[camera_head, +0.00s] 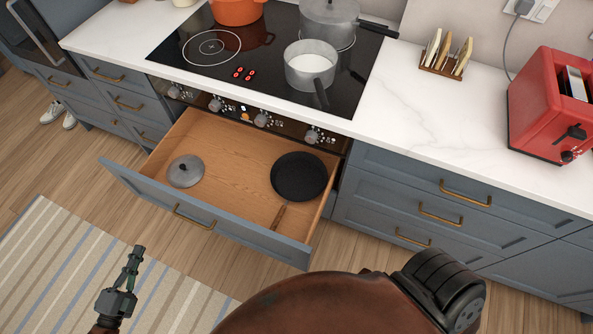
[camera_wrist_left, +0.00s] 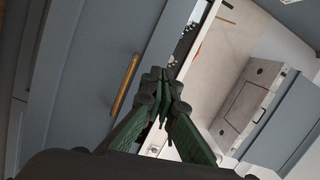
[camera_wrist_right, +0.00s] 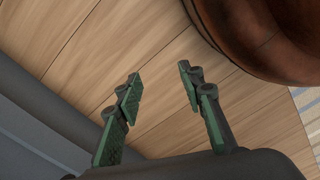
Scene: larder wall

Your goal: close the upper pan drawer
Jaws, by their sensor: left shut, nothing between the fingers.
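The upper pan drawer (camera_head: 240,236) is pulled out under the hob, with a blue-grey front and a brass handle (camera_head: 194,216). Inside lie a grey lid (camera_head: 186,171) and a black frying pan (camera_head: 299,177) with a wooden handle. My left gripper (camera_head: 138,250) is shut and empty, in front of the drawer front's left part and apart from it in the head view. In the left wrist view its fingertips (camera_wrist_left: 162,76) meet, beside a brass handle (camera_wrist_left: 125,86) on a blue-grey front. My right gripper (camera_wrist_right: 157,85) is open and empty over the wooden floor; the head view does not clearly show it.
The black hob (camera_head: 270,50) above carries an orange pot (camera_head: 236,10) and grey pans. A red toaster (camera_head: 550,105) and a rack (camera_head: 443,62) stand on the white counter. Closed drawers (camera_head: 440,205) flank the open one. A striped rug (camera_head: 60,260) lies in front.

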